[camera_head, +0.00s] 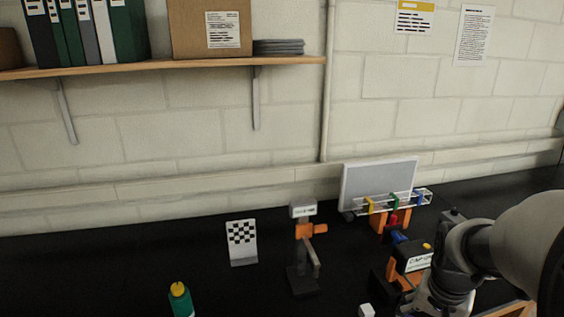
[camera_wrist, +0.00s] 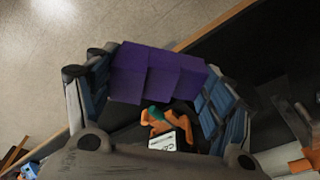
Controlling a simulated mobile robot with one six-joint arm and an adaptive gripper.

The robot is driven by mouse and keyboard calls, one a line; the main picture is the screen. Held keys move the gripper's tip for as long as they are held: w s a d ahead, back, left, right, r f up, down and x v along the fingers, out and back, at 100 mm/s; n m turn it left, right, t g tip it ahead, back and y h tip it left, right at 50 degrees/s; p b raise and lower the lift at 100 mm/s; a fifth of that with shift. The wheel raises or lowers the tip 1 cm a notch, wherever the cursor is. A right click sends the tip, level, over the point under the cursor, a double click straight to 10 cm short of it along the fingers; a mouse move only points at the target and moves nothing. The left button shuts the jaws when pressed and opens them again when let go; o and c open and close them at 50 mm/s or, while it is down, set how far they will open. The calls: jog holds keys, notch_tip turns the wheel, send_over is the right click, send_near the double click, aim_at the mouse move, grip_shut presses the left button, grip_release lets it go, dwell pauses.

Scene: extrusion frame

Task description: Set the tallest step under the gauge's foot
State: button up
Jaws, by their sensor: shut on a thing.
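My gripper (camera_wrist: 158,82) is shut on a purple stepped block (camera_wrist: 150,70), with the blue-padded fingers on either side of it. Several step faces of the block show in the wrist view. In the head view the gripper and the block cannot be made out; my arm comes in from the right. What looks like the gauge is a grey stand (camera_head: 302,245) with a pale labelled head, an orange arm and a dark base, upright on the black bench. It is too small to tell its foot clearly.
A dark and orange labelled device (camera_head: 412,260) stands near my arm. Behind it are a grey panel (camera_head: 378,183) and a clear rack with coloured clips. A checkered card (camera_head: 242,241) and a green bottle (camera_head: 181,300) stand left of the stand. The bench at far left is clear.

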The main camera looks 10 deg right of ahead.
jog(key=w+a+f+n+b, duration=0.1)
jog(key=w+a+f+n, duration=0.1)
jog(key=w+a+n, duration=0.3)
jog(key=w+a+f+n+y+b, duration=0.1)
jog(key=w+a+f, duration=0.2)
jog(key=a, duration=0.4)
jog(key=w+a+f+n+b, duration=0.1)
jog(key=w+a+f+n, duration=0.1)
jog(key=w+a+n, duration=0.3)
jog(key=s+a+f+m, duration=0.2)
jog(key=s+f, duration=0.2)
jog(key=f, duration=0.2)
jog(key=shift+s+t, duration=0.3)
jog(key=shift+w+r, duration=0.1)
